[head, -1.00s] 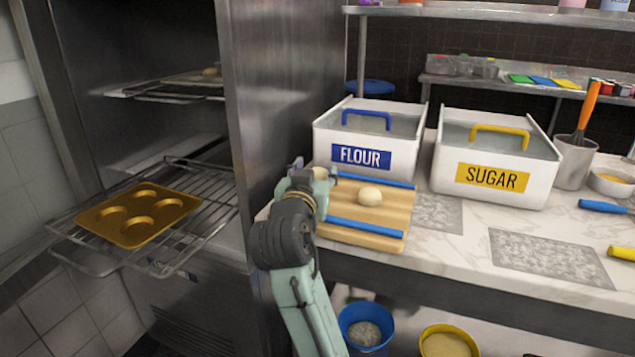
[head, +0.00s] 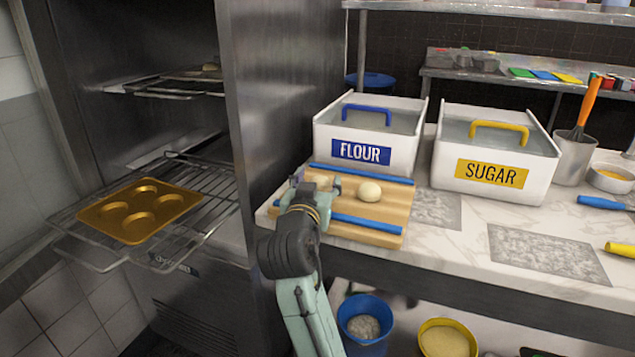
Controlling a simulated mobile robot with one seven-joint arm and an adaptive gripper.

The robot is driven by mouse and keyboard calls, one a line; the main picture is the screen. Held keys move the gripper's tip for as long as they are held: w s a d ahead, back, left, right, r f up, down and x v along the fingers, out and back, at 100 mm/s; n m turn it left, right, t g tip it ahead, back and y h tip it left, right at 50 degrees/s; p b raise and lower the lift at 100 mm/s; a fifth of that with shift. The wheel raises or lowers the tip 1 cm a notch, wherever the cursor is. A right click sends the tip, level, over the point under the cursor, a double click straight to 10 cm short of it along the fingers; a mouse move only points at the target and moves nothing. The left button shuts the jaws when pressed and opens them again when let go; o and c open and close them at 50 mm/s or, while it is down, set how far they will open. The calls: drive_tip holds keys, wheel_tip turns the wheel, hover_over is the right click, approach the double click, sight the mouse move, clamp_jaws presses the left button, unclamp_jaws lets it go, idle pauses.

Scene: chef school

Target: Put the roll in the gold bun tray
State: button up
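A pale round roll (head: 369,191) sits on a wooden board (head: 393,213) with blue side rails on the counter. The gold bun tray (head: 112,231), with several round hollows that look empty, lies on a pulled-out wire rack at left. My gripper (head: 317,183) is over the left part of the board, left of the roll and apart from it. Its fingers look spread, with no roll seen between them, though my wrist hides part of the gripper.
The white flour bin (head: 398,160) stands behind the board, with the sugar bin (head: 541,175) to its right. The steel cabinet's side wall (head: 275,80) stands between the rack and counter. An upper rack (head: 165,84) is above the tray. Blue and yellow buckets stand below the counter.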

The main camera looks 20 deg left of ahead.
drive_tip(key=shift+o, duration=1.1)
